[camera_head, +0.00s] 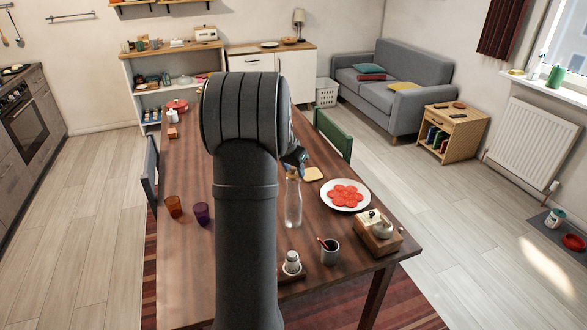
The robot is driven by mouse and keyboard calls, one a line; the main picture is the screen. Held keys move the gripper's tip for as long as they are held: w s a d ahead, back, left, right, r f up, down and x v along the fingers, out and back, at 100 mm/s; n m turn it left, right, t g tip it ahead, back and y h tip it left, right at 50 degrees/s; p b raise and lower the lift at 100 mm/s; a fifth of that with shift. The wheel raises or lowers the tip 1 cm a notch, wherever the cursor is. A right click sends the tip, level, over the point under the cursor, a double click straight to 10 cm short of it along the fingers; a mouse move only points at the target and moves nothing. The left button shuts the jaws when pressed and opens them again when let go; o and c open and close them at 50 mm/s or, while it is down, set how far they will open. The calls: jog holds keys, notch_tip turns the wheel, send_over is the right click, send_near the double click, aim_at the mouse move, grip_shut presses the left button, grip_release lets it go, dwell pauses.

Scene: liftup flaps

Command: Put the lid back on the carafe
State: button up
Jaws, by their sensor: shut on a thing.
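The clear glass carafe (293,208) stands upright on the wooden dining table, just right of my arm's grey link. My gripper (294,164) is small in view, partly hidden behind my arm, directly over the carafe's neck. It is shut on the lid (292,173), a small brownish piece at the top of the carafe. I cannot tell whether the lid is seated in the mouth or held just above it.
A grey cup (330,257) and a shaker (292,263) stand in front. Orange (173,206) and purple (201,213) glasses stand left. My arm hides the table's middle.

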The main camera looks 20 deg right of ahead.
dwell(0.4)
jog(key=o, duration=1.5)
jog(key=shift+r, duration=3.5)
grip_shut()
jog(key=shift+f, duration=0.1)
